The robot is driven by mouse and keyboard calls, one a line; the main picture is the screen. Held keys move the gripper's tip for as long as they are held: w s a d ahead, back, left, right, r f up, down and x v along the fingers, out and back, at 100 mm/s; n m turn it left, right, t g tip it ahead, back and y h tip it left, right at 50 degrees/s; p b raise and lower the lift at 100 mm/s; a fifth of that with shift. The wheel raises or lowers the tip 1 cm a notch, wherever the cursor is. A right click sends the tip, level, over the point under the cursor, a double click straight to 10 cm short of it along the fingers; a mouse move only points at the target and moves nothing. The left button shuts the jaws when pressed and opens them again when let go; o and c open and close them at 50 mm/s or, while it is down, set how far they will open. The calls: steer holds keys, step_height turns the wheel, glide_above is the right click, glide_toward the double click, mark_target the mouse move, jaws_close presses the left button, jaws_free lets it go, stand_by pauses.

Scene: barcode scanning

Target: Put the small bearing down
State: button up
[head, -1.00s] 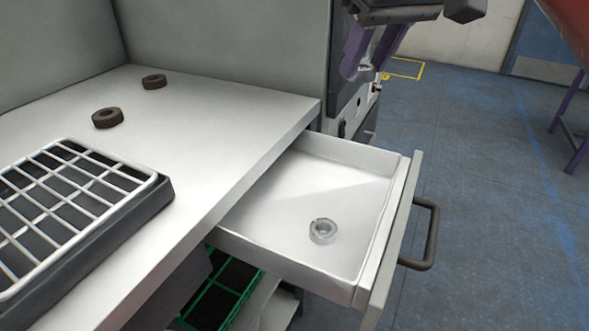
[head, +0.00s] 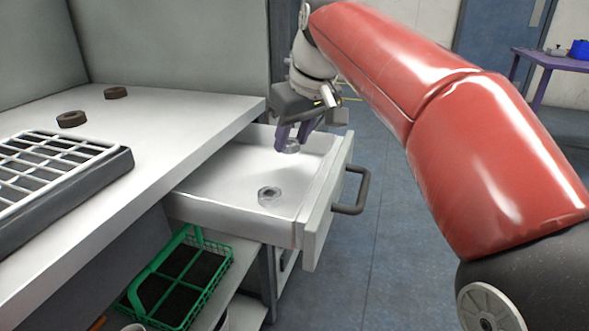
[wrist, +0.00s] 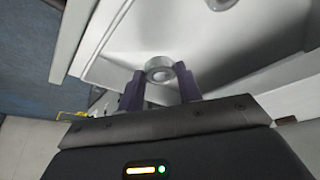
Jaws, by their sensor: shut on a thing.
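My gripper (head: 292,140) has purple fingers and is shut on a small silver ring-shaped bearing (head: 292,147). It holds the bearing above the far part of the open white drawer. In the wrist view the small bearing (wrist: 160,69) sits between the fingertips of my gripper (wrist: 160,82). Another silver bearing (head: 269,194) lies on the floor of the drawer (head: 215,190), nearer the camera and apart from the held one. Whether the held bearing touches the drawer floor is hard to tell; it looks raised.
Two dark brown rings (head: 72,119) lie on the white worktop (head: 190,125). A tray with a white grid (head: 50,165) stands at the left. A green basket (head: 180,280) is on a shelf below. The drawer front has a dark handle (head: 352,190).

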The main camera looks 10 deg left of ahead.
mark_target(296, 149)
step_height(296, 149, down, 4)
steer(key=b, duration=0.4)
steer(key=shift+f, duration=0.25)
steer(key=shift+r, duration=0.1)
steer(key=o, duration=1)
